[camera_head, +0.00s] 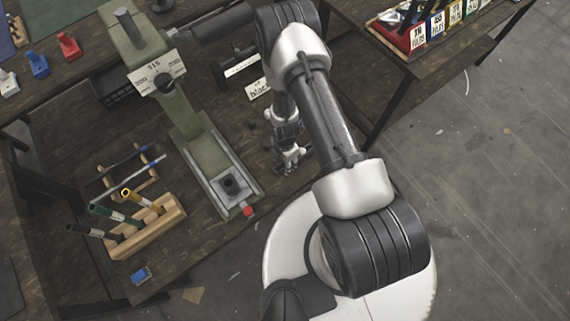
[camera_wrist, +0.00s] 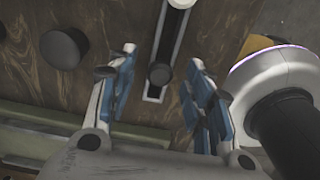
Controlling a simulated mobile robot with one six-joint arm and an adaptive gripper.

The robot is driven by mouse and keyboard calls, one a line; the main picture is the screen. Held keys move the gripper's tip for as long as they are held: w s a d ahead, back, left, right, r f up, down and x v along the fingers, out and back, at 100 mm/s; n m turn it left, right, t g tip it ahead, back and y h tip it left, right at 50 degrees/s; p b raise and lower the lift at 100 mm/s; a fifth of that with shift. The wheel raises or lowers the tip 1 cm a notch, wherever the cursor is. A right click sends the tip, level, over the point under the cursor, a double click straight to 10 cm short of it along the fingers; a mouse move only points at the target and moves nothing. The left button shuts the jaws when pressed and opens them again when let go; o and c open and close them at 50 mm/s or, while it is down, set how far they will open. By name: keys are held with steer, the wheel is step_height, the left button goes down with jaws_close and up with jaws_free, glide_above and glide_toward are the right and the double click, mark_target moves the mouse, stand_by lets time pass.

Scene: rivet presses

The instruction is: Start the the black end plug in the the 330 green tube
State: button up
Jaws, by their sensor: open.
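My gripper (camera_head: 290,160) is open and empty in the head view, over the wooden bench just right of the green press. In the wrist view its two blue-padded fingers (camera_wrist: 162,95) stand apart. A small black round piece, apparently an end plug (camera_wrist: 160,73), shows between the fingers in a narrow pale-edged holder; I cannot tell how far below them it is. A tube with a green part (camera_head: 112,213) leans in the wooden rack at lower left of the head view, among other tubes. No 330 marking is readable on it.
The green press (camera_head: 190,125), labelled 315, stands left of my gripper. A label reading "black" (camera_head: 260,88) stands behind it. A larger black round piece (camera_wrist: 64,47) is at left in the wrist view.

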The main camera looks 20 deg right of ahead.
steer(key=shift+r, duration=0.1)
steer(key=shift+c, duration=0.2)
steer(key=c, duration=0.8)
steer(key=shift+r, duration=0.15)
